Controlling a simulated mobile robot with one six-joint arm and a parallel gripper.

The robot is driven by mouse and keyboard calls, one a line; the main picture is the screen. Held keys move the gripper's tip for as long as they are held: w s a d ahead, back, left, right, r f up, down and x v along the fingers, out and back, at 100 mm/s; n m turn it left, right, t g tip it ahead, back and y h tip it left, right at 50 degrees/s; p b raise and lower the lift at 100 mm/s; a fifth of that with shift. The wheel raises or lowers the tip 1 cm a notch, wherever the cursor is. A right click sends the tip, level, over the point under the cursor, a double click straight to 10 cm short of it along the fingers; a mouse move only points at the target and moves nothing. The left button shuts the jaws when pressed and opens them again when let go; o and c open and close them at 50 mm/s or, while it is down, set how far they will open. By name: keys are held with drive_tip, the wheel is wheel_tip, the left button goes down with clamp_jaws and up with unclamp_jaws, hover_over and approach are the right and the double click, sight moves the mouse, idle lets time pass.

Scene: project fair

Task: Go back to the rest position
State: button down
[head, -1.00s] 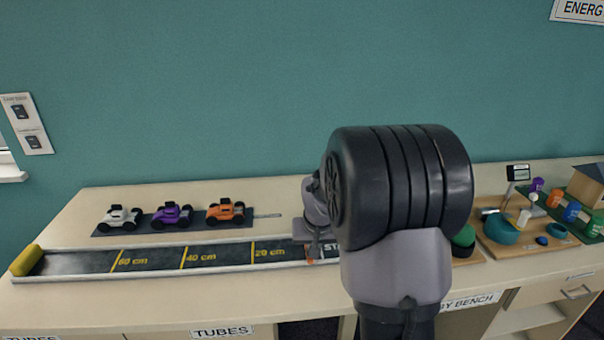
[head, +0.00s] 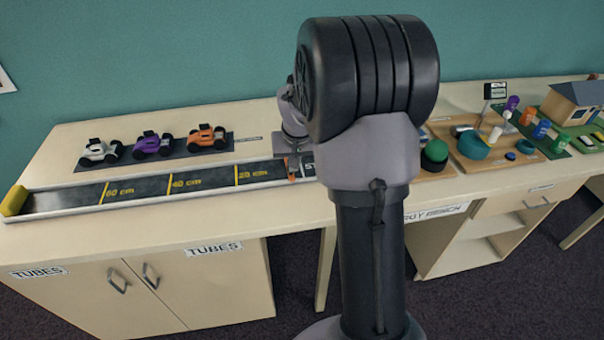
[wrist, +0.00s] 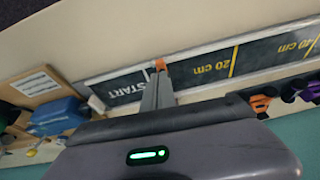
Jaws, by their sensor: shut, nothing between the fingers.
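My gripper (head: 292,168) hangs over the START end of the dark track, partly hidden behind my own arm in the head view. In the wrist view my gripper (wrist: 160,72) shows its narrow grey fingers together with orange at the tips, shut and empty. The tips appear over the track near the START lettering (wrist: 126,88). I cannot tell how high above the track they are.
The track (head: 205,182) runs along the bench front. White (head: 100,152), purple (head: 152,144) and orange (head: 207,137) cars stand on a dark mat behind it. To the right are a green-topped round object (head: 435,152), a wooden board (head: 477,158) and a model house (head: 573,103).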

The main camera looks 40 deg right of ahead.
drive_tip(key=s+a+r+p, duration=0.1)
drive_tip(key=s+a+r, duration=0.1)
drive_tip(key=s, duration=0.3)
drive_tip(key=s+a+r+p, duration=0.1)
drive_tip(key=s+a+r, duration=0.1)
drive_tip(key=s, duration=0.3)
drive_tip(key=s+a+r+t, duration=0.1)
drive_tip(key=s+a+r, duration=0.2)
drive_tip(key=a+r, duration=0.6)
drive_tip(key=s+a+r+n+t+y, duration=0.1)
drive_tip(key=s+a+r+y, duration=0.2)
drive_tip(key=s+a, duration=0.9)
drive_tip(key=shift+s+a+r, duration=0.25)
drive_tip(key=shift+a+r, duration=0.4)
drive_tip(key=shift+r, duration=0.15)
